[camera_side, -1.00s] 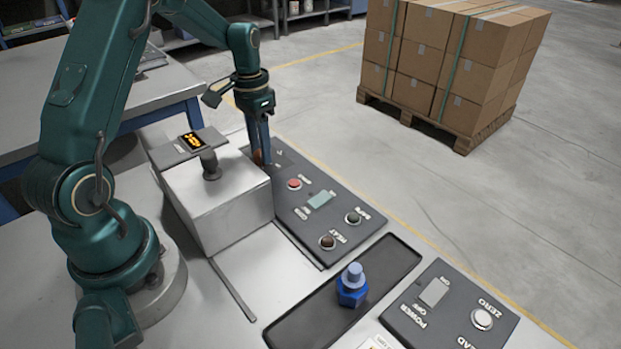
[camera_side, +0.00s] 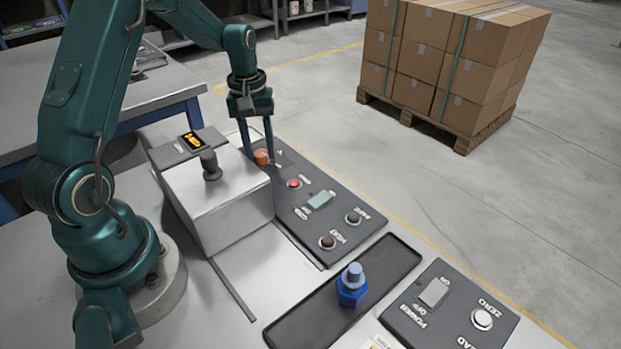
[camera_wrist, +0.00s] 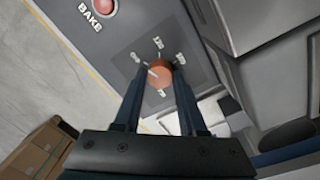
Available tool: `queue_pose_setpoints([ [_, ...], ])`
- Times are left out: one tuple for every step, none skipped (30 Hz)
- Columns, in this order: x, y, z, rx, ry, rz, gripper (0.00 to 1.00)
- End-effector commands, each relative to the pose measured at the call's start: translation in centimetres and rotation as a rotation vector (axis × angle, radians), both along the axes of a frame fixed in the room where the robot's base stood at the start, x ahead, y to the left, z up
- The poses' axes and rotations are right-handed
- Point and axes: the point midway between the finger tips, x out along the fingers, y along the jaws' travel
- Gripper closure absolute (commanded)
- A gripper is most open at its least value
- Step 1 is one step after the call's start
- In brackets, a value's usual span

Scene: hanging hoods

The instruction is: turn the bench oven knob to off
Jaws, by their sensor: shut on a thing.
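The oven knob (camera_side: 261,157) is round and copper-orange. It sits at the far end of the dark control panel beside the metal oven (camera_side: 218,205). In the wrist view the knob (camera_wrist: 160,74) has several printed labels around it, too small to read surely. A pale mark shows on its left part. My gripper (camera_side: 258,150) points down over the panel, with one finger on each side of the knob. In the wrist view my gripper (camera_wrist: 158,72) is shut on the knob, which still sits on the panel.
The panel has a red button (camera_side: 294,184), a pale switch (camera_side: 320,199) and dark round controls. A black tray (camera_side: 300,323) holds a blue bolt-like piece (camera_side: 352,285). Boxes (camera_side: 455,65) stand on a pallet behind.

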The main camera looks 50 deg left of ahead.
Motion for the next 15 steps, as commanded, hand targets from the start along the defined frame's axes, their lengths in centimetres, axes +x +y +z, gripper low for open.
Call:
queue_pose_setpoints([
  [-0.04, -0.04, 0.11, -0.001, 0.001, 0.033, 1.0],
  [-0.03, -0.04, 0.11, -0.001, 0.0, 0.052, 1.0],
  [-0.03, -0.04, 0.11, -0.001, 0.001, 0.076, 1.0],
  [-0.03, -0.04, 0.1, -0.001, 0.001, 0.094, 1.0],
  [-0.03, -0.04, 0.1, 0.0, 0.0, 0.109, 1.0],
  [-0.04, -0.04, 0.1, 0.0, 0.0, 0.129, 1.0],
  [-0.04, -0.04, 0.1, 0.0, 0.0, 0.142, 1.0],
  [-0.04, -0.04, 0.1, -0.001, 0.001, 0.155, 1.0],
  [-0.04, -0.04, 0.1, -0.001, 0.0, 0.169, 1.0],
  [-0.05, -0.05, 0.1, -0.001, 0.001, 0.179, 1.0],
  [-0.05, -0.05, 0.1, 0.0, 0.0, 0.187, 1.0],
  [-0.05, -0.05, 0.1, -0.001, 0.001, 0.197, 1.0],
  [-0.05, -0.05, 0.1, 0.0, 0.0, 0.204, 1.0],
  [-0.05, -0.05, 0.1, -0.001, 0.001, 0.209, 1.0],
  [-0.05, -0.06, 0.1, -0.001, 0.001, 0.215, 1.0],
])
